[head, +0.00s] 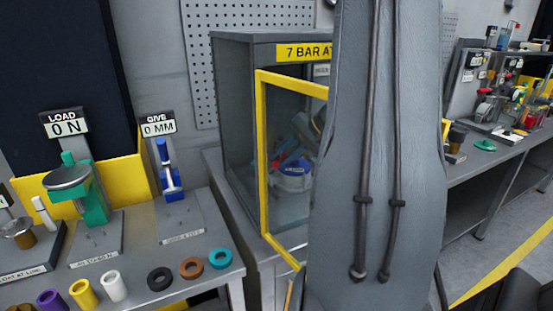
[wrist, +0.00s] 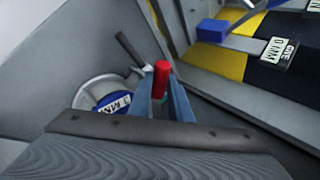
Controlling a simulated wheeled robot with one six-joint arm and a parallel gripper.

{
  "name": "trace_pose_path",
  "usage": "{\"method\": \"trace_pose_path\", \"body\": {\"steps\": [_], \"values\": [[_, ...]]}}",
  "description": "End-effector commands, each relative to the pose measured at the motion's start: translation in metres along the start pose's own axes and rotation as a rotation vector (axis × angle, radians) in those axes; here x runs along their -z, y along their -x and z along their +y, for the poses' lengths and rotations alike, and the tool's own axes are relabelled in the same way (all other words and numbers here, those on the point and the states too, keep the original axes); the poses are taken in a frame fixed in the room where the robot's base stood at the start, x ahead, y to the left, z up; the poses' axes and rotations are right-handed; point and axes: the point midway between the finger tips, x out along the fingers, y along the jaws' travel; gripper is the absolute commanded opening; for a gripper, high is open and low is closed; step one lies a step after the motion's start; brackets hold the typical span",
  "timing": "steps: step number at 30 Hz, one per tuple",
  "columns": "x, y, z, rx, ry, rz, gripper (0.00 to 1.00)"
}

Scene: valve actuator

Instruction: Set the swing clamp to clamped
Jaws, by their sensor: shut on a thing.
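In the wrist view my gripper (wrist: 160,84) has its two blue-grey fingers on either side of a red-tipped handle (wrist: 161,72) and is shut on it. Beside it on the left is a round white body with a blue labelled face (wrist: 113,103). A dark bar (wrist: 131,49) slants above that body. In the head view the white-and-blue body (head: 293,174) shows through the yellow-framed opening of a grey cabinet. My arm hides the cabinet's right part. Which part is the swing clamp's arm, and its position, I cannot tell.
The grey cabinet (head: 235,110) has a yellow frame (head: 264,160) close to my arm and a "7 BAR" sign (head: 303,52). Left of it stand the load gauge (head: 90,195) and give gauge (head: 168,180), with several coloured rings in front. A cluttered bench (head: 490,150) stands right.

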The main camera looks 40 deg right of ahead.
Motion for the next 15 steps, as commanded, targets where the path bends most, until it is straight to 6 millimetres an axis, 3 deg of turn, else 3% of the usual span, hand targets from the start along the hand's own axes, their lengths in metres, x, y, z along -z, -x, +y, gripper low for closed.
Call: {"method": "trace_pose_path", "body": {"steps": [3, 4, 7, 15], "values": [[0.0011, 0.0007, 0.0001, -0.001, 0.0, 0.004, 0.0], [0.0011, 0.0007, 0.0001, -0.001, -0.001, 0.004, 0.21], [0.0009, 0.0005, 0.0001, -0.001, -0.001, 0.004, 0.37], [0.0002, 0.0001, -0.0003, 0.0, -0.001, 0.002, 0.37]]}}
